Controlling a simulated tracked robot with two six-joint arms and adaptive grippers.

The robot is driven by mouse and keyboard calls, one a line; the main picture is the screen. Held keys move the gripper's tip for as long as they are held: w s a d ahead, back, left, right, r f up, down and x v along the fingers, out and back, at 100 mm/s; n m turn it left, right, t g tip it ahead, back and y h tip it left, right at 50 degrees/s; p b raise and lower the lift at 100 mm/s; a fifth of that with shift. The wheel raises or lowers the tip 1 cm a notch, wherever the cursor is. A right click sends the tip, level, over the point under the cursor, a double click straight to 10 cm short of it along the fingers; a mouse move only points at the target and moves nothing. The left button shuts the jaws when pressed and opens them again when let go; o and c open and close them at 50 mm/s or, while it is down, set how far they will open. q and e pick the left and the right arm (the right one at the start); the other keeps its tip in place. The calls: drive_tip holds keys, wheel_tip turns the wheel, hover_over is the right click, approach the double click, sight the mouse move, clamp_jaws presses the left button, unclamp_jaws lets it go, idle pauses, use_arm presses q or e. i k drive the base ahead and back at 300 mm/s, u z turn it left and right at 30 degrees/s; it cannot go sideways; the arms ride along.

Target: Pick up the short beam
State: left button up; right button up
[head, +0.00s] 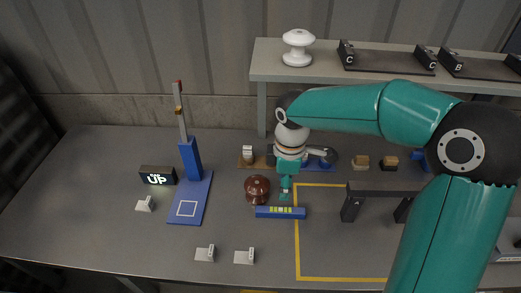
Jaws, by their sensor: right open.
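A short blue bar (265,212) with yellow-green marks on its top lies on the grey table, near the left edge of the yellow outline. It is the short beam-like piece closest to my right gripper (285,192). That gripper points down just above and behind the bar; it is open, and its small fingertips are hard to make out. A dark beam (385,189) on end feet stands inside the yellow outline, partly hidden by my right arm. I cannot tell for sure which piece is the short beam. My left gripper is not in view.
A brown insulator (257,190) stands just left of the gripper. A blue stand with a post (190,160) and an "UP" sign (158,175) are at left. A shelf (265,74) at the back holds a white insulator (298,48) and dark labelled racks.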

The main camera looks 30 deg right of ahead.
sight(367, 188)
drive_tip(key=k, duration=1)
